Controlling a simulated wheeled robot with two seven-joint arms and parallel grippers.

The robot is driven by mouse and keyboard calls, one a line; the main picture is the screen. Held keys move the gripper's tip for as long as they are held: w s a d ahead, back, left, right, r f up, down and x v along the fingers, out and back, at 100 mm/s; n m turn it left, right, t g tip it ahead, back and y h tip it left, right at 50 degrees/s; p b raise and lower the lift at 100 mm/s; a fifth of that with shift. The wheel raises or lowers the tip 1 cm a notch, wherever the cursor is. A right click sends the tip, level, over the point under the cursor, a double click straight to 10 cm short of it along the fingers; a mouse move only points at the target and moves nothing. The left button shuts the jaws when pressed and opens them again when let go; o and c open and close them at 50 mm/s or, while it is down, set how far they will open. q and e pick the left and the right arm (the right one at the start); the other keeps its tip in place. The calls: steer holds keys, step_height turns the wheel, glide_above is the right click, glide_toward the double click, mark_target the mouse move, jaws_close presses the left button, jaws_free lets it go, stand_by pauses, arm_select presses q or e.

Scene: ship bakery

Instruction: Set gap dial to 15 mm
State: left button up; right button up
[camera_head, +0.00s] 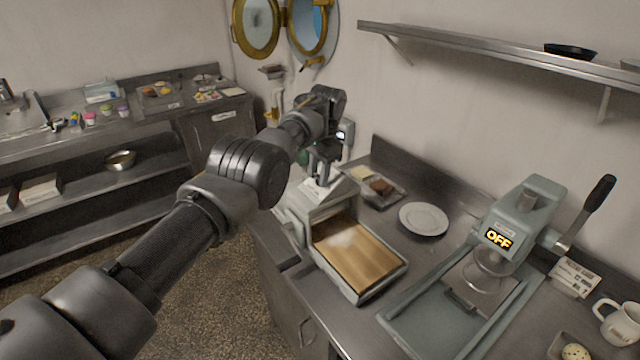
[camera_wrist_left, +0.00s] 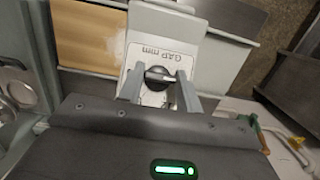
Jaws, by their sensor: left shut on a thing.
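The sheeter (camera_head: 300,212), a pale grey machine with a wooden bed (camera_head: 358,255), stands on the steel counter. Its sloped top panel bears the gap dial (camera_wrist_left: 158,73), a dark round knob under the lettering "GAP mm" in the left wrist view. My left gripper (camera_head: 322,178) points down at this panel, and in the left wrist view its two fingers (camera_wrist_left: 160,82) stand on both sides of the knob, shut on it. The scale numbers and the dial's setting are too small and partly hidden to read. My right gripper is not in view.
A press (camera_head: 528,215) with an "OFF" display stands on the right of the counter. A white plate (camera_head: 423,219) and a tray with small slabs (camera_head: 381,186) lie behind the sheeter's bed. A wall shelf (camera_head: 500,52) runs above.

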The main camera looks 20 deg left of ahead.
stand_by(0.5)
arm_select(q)
steer(key=o, duration=1)
steer(key=shift+s, duration=0.1)
steer(key=shift+r, duration=0.1)
steer(key=r+p, duration=0.7)
steer(key=w+r+p, duration=0.1)
steer(key=r+p, duration=0.2)
steer(key=p, duration=0.1)
steer(key=shift+d+r, duration=0.2)
steer(key=shift+d, duration=0.2)
